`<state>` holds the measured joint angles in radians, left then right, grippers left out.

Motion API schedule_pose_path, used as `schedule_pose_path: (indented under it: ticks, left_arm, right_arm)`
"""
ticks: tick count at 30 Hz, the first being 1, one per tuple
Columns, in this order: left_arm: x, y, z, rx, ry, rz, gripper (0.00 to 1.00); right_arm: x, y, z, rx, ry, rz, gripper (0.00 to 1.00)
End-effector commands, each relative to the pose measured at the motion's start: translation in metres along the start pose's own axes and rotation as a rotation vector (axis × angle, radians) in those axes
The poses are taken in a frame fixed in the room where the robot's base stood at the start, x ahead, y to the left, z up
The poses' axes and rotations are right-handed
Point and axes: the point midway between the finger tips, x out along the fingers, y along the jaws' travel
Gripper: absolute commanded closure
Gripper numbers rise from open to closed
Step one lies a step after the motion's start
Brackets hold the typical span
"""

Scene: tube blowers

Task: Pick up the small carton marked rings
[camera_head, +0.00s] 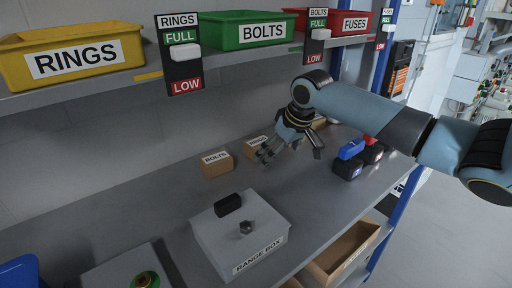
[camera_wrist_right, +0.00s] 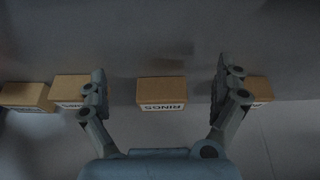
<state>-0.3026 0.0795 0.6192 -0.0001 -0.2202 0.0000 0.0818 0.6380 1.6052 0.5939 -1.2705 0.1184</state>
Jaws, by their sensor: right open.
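In the right wrist view, a small brown carton (camera_wrist_right: 161,91) has a white label that seems to read RINGS, turned over. It sits between the spread fingers of my right gripper (camera_wrist_right: 160,78), with a gap on both sides and no finger touching it. In the head view my right gripper (camera_head: 291,154) hangs open and empty over the back of the bench, among the small cartons. It partly covers a carton (camera_head: 256,146) whose label I cannot read fully. The rings carton cannot be told for certain in the head view. My left gripper is not in view.
Beside it are a carton marked BOLTS (camera_head: 217,164) and another carton (camera_wrist_right: 75,88) close to one finger. A grey range box (camera_head: 215,235) stands in front; blue, red and black items (camera_head: 350,150) lie right. A shelf with yellow (camera_head: 15,65), green and red bins hangs above.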

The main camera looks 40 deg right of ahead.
Motion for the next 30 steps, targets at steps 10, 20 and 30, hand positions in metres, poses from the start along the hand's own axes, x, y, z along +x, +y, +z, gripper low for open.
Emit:
schedule_pose_path:
  ticks: [10,20,30]
  left_arm:
    - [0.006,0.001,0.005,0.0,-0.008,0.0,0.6]
    - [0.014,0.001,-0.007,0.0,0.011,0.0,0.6]
    - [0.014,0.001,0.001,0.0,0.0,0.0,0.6]
  right_arm:
    - [0.016,-0.001,-0.036,0.001,0.0,-0.002,0.01]
    - [0.039,-0.001,-0.07,-0.001,-0.004,-0.002,0.01]
    - [0.042,-0.001,-0.071,-0.002,-0.001,0.0,0.1]
